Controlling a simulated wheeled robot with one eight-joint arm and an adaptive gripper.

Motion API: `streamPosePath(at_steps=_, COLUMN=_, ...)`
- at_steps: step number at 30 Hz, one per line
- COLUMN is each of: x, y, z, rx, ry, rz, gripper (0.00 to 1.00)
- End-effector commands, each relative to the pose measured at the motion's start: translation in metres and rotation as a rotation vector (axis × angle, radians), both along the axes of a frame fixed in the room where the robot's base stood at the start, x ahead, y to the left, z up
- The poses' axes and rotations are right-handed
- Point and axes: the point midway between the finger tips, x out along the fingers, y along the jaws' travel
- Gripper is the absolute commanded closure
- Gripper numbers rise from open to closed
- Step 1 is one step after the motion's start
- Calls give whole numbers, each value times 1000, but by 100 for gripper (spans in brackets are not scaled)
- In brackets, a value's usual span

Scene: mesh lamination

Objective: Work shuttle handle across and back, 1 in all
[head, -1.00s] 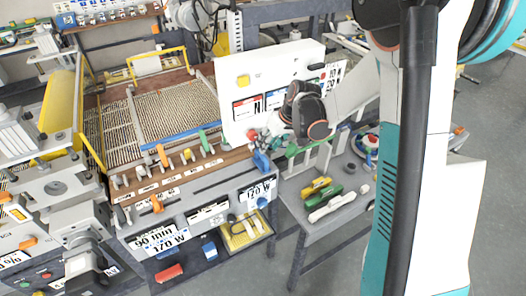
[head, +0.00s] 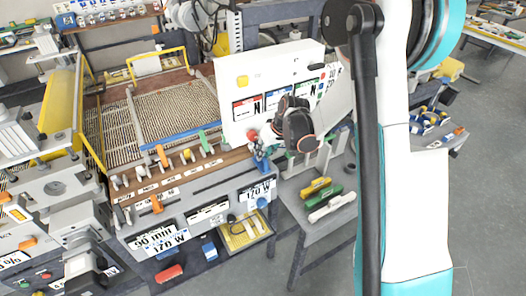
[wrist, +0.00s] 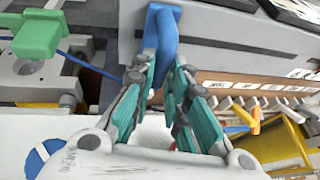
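A blue handle (wrist: 164,32) stands on the grey front rail of the loom-like machine; I take it to be the shuttle handle. In the head view this blue handle (head: 262,166) is at the rail's right end, just below the white panel. My gripper (wrist: 165,62) has its teal and grey fingers drawn in close on both sides of the handle, and the lower part of the handle shows between them. In the head view my gripper (head: 257,148) reaches down to the handle from the right, and its fingertips are small and partly hidden.
A white panel (head: 232,82) stands close behind my gripper. A grey side table (head: 297,187) holds several coloured tools. Floor is clear at the right.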

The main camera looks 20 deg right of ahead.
Motion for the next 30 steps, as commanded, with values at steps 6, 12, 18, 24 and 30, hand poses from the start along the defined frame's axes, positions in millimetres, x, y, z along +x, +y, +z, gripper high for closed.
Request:
streamPosePath(at_steps=6, x=0, y=1, z=0, rx=0, ry=0, rz=0, gripper=100)
streamPosePath(at_steps=12, x=-5, y=22, z=-2, rx=1, ry=-1, rz=3, gripper=100)
streamPosePath(at_steps=18, x=-17, y=72, z=-3, rx=1, ry=1, rz=8, gripper=100)
streamPosePath(at_steps=24, x=-31, y=133, z=-3, rx=1, ry=0, rz=9, gripper=100)
streamPosePath(at_steps=30, x=-43, y=187, z=-3, rx=1, ry=2, rz=8, gripper=100)
